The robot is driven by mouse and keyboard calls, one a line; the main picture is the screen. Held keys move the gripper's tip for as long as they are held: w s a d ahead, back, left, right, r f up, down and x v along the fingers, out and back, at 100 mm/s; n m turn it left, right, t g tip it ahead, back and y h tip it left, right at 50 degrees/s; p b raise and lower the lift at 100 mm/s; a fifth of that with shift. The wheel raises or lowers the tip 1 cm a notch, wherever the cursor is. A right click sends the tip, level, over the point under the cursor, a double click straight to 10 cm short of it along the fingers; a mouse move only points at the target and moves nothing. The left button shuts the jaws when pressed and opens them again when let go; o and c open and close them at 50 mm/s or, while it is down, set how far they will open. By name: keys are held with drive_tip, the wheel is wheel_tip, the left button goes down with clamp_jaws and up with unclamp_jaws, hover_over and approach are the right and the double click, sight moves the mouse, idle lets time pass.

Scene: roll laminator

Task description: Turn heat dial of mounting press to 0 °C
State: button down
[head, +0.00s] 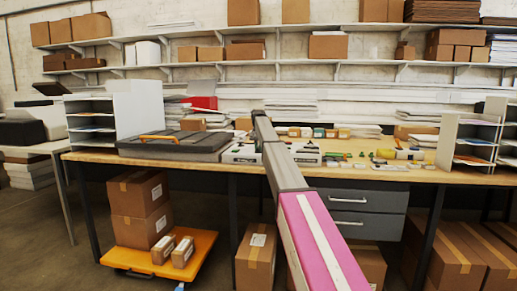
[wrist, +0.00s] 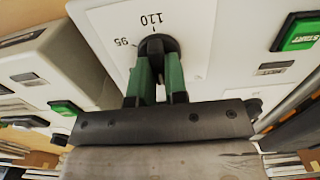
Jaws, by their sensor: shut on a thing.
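In the wrist view my gripper (wrist: 161,72) is shut on a dark round dial (wrist: 154,44), with one green finger on each side of its grip. No "0" mark shows. In the head view my arm reaches over the table to a white machine (head: 240,153); the arm hides the dial and gripper there.
The same panel carries a green start button (wrist: 298,31) and a small display (wrist: 275,68). Another white machine (wrist: 35,75) stands close on the left. On the table (head: 415,175) are a grey case (head: 173,146) and paper sorters (head: 470,140). Cartons stand below.

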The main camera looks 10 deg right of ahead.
drive_tip(key=c, duration=1.1)
unclamp_jaws()
drive_tip(key=shift+c, duration=0.2)
drive_tip(key=shift+r, duration=0.1)
wheel_tip(320, 180, up, 11)
drive_tip(key=shift+f, duration=0.2)
drive_tip(key=shift+s, duration=0.1)
